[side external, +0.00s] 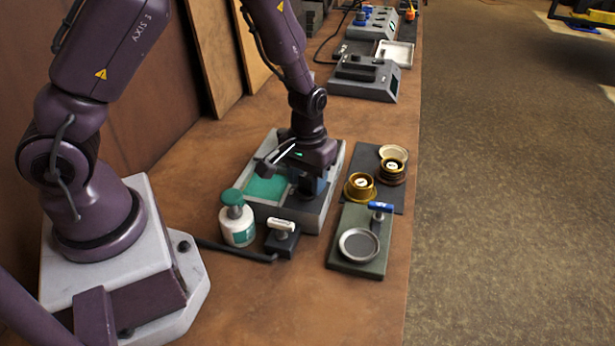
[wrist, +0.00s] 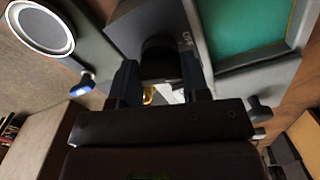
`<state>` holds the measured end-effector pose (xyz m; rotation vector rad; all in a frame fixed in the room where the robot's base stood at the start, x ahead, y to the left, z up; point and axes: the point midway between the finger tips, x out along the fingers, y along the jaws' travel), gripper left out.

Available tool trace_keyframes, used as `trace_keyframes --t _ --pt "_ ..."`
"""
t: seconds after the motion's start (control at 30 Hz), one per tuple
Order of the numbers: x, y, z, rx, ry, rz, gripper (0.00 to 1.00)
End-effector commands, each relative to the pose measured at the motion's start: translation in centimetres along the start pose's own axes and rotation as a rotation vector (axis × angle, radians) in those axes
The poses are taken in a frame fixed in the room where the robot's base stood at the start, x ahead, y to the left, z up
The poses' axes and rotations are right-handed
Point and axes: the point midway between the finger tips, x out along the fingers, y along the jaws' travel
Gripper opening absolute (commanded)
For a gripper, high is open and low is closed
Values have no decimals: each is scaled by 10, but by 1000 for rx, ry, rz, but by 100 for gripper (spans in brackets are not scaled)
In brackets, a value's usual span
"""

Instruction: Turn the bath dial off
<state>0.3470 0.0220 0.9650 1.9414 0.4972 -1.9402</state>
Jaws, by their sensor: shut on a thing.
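The bath (side external: 327,208) is a grey box with a teal basin (side external: 266,188), standing on the brown bench. My gripper (side external: 307,185) points down over the bath's right part and largely hides the dial in the side view. In the wrist view the teal basin (wrist: 245,30) is at the upper right. The dark round dial (wrist: 160,48) sits between my two fingers (wrist: 160,72), with a finger on each side of it. My gripper is shut on the dial. A small white marking, seemingly "Off", shows just right of it. Where the dial points is not clear.
A white-and-green bottle (side external: 237,222) and a small black block with a white-topped handle (side external: 282,236) stand close in front of the bath. A green plate with a round dish (side external: 359,245) and brass ring pieces (side external: 360,187) lie to the right.

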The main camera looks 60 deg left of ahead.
Motion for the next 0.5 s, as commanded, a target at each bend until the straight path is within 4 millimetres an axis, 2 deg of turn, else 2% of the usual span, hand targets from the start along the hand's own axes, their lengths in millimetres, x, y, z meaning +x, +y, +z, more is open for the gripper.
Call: trace_keyframes --t 0.2,0.5 --pt "-1 0 1 -152 -4 -1 19" --pt "-1 0 1 -272 -4 0 19"
